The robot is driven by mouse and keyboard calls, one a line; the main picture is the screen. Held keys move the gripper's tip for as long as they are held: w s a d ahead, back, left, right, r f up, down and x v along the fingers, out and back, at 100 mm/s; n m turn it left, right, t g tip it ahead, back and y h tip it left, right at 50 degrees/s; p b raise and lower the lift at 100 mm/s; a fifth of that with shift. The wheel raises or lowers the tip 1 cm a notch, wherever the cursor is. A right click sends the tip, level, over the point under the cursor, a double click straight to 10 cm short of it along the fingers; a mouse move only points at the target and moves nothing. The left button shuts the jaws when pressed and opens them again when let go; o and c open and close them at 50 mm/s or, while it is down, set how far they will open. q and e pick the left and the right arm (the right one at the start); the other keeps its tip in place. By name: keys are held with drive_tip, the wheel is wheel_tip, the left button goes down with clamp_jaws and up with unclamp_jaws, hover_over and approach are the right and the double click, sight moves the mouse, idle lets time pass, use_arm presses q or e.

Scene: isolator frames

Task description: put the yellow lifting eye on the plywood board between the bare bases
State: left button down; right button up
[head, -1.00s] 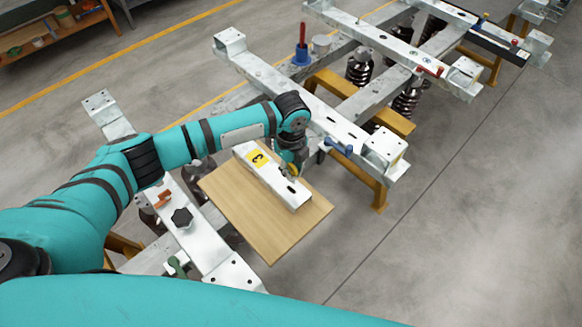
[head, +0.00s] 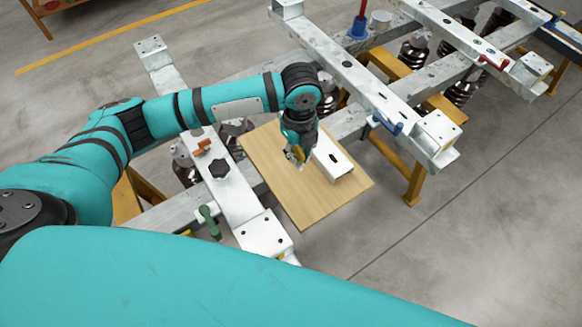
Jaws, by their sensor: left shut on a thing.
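The plywood board (head: 299,207) lies flat, tilted in the picture, beside the frame on the left. My left gripper (head: 297,158) points down over the middle of the board, just left of the white metal channel (head: 335,166) lying there. It is shut on the yellow lifting eye (head: 297,152), of which only a small yellow patch shows between the fingers. I cannot tell whether the eye touches the board. The gripper and wrist hide part of the channel. My right gripper is out of view.
A white frame beam (head: 229,187) with a black knob (head: 219,168) and a green-handled tool (head: 209,220) runs left of the board. Another frame beam (head: 350,85) with a blue clamp (head: 388,124) lies behind and right. The board's front part is bare.

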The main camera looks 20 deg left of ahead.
use_arm(q)
drive_tip(key=shift+s+a+f, duration=0.2)
drive_tip(key=shift+s+f, duration=0.1)
drive_tip(key=shift+f, duration=0.2)
drive_tip(key=shift+s+a+f, duration=0.15)
drive_tip(key=shift+s+f, duration=0.15)
drive_tip(key=shift+f, duration=0.2)
drive_tip(key=f, duration=0.5)
drive_tip(key=shift+w+d+f+p, duration=0.1)
drive_tip(key=shift+w+p, duration=0.1)
drive_tip(key=shift+p, duration=0.2)
wheel_tip(320, 180, down, 2)
drive_tip(key=shift+f, duration=0.4)
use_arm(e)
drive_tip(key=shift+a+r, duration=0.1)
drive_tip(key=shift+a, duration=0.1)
use_arm(q)
drive_tip(key=c, duration=1.4)
unclamp_jaws()
drive_tip(key=shift+f, duration=0.15)
